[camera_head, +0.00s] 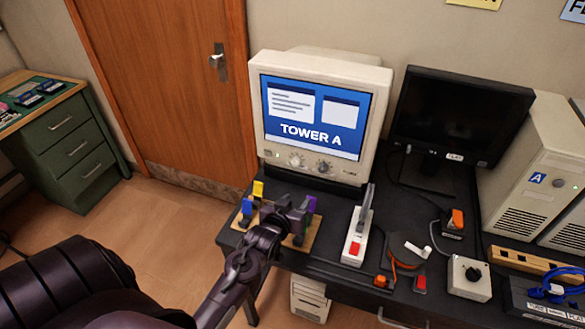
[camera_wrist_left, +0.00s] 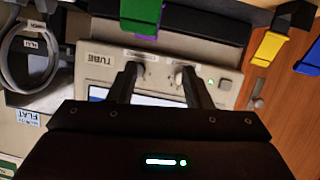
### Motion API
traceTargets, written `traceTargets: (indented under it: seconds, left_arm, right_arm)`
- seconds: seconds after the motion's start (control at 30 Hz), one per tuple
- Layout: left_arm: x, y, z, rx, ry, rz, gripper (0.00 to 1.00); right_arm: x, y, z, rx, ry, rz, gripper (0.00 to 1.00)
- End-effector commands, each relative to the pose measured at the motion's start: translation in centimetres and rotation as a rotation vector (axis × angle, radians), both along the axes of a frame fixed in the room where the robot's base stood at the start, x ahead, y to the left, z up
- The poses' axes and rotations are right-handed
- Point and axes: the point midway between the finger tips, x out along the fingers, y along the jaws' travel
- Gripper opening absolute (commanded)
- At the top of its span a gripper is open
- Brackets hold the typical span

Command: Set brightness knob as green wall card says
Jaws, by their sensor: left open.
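The beige tube monitor (camera_head: 375,120) shows "TOWER A" on a blue screen. Below the screen are a light knob (camera_head: 296,160) and a dark knob (camera_head: 324,166); their labels are too small to read, so I cannot tell which is brightness. My left gripper (camera_head: 297,208) is open and empty, low in front of the monitor. In the left wrist view, which is upside down, its fingertips (camera_wrist_left: 160,72) are near the dark knob (camera_wrist_left: 141,72) and light knob (camera_wrist_left: 181,76); contact is unclear. No green wall card shows. My right gripper is out of view.
A board with coloured clips (camera_head: 257,190) lies under my left gripper. A lever switch (camera_head: 356,240), a small box with a black knob (camera_head: 469,275) and a black flat monitor (camera_head: 458,115) stand to the right. A yellow card (camera_head: 475,3) is cut off at the top.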

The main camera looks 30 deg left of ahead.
Motion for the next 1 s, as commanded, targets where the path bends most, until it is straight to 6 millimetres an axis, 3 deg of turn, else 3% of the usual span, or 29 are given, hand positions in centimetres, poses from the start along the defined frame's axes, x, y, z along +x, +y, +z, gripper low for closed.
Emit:
traceTargets:
  seconds: [0.1,0.3,0.47,0.8,1.0]
  left_arm:
    - [1.5,2.5,0.5,-0.014,-0.174,0.065,0.45]
    - [2.1,4.6,1.3,-0.02,-0.342,0.118,0.45]
    - [2.9,5.2,1.6,-0.018,-0.371,0.126,0.45]
    - [7.9,6.6,1.7,-0.018,-0.369,0.125,0.45]
    - [9.4,7.0,1.6,-0.018,-0.368,0.125,0.45]
  right_arm:
    - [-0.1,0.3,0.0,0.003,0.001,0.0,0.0]
    - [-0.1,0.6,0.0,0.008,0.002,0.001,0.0]
    - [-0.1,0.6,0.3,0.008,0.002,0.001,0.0]
    - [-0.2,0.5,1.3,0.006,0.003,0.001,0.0]
    - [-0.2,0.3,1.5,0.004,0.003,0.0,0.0]
